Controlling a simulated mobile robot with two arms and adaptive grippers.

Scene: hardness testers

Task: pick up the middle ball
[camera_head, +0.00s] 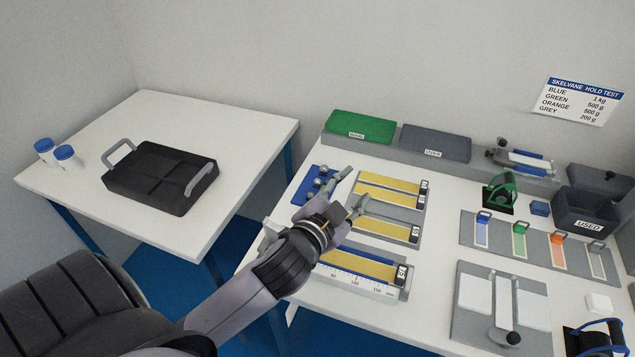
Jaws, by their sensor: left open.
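A blue holder (306,187) lies near the left edge of the right-hand table. Small grey balls sit on it; the middle ball (317,182) shows just left of my gripper, and the lower part of the holder is partly hidden by my arm. My left gripper (357,184) is open, its two fingers pointing up and to the right. It is above the table, between the blue holder and the yellow-striped gauges, and holds nothing. My right gripper does not show.
Yellow-striped gauges (392,183) lie right of the gripper, and a ruler gauge (352,286) lies below it. A black tray (160,178) rests on the left table. A gap separates the tables.

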